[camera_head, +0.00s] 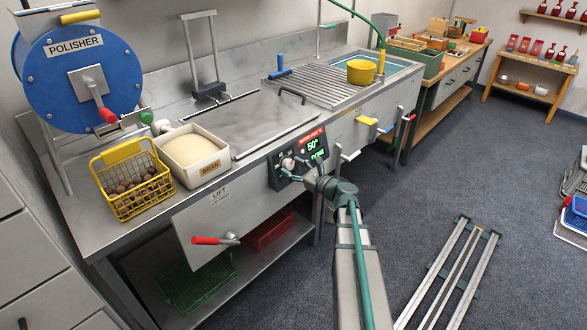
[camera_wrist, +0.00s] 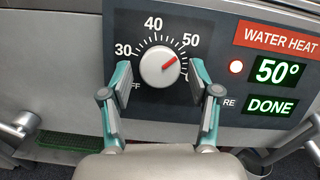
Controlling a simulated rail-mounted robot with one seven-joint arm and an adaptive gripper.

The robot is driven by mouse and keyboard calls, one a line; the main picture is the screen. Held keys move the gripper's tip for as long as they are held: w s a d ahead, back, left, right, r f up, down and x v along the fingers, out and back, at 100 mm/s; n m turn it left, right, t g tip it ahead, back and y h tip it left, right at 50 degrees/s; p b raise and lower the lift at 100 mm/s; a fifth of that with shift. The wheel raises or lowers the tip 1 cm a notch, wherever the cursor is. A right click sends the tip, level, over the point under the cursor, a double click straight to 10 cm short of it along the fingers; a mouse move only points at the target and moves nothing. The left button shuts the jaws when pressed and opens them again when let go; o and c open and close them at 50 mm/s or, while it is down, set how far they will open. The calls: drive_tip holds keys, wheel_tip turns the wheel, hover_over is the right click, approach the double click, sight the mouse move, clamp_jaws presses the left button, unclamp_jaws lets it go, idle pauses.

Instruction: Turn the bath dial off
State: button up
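The bath dial (camera_wrist: 159,68) is a round white knob with a red pointer on a dark panel (camera_wrist: 222,45) with marks 30, 40, 50. The pointer aims up and right, near 50. Part of the marking at the lower left is hidden by my left finger. My gripper (camera_wrist: 160,82) is open, its green and grey fingers on either side of the dial with gaps between. In the head view the dial (camera_head: 288,163) is on the front panel of the steel bench, with my gripper (camera_head: 307,174) close in front of it.
The display (camera_wrist: 277,71) reads 50° and DONE under a WATER HEAT label, with a lit red lamp (camera_wrist: 236,67). A red-handled lever (camera_head: 210,240) marked LIFT is left of the panel.

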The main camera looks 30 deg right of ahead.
drive_tip(key=c, duration=0.9)
drive_tip(key=shift+o, duration=0.2)
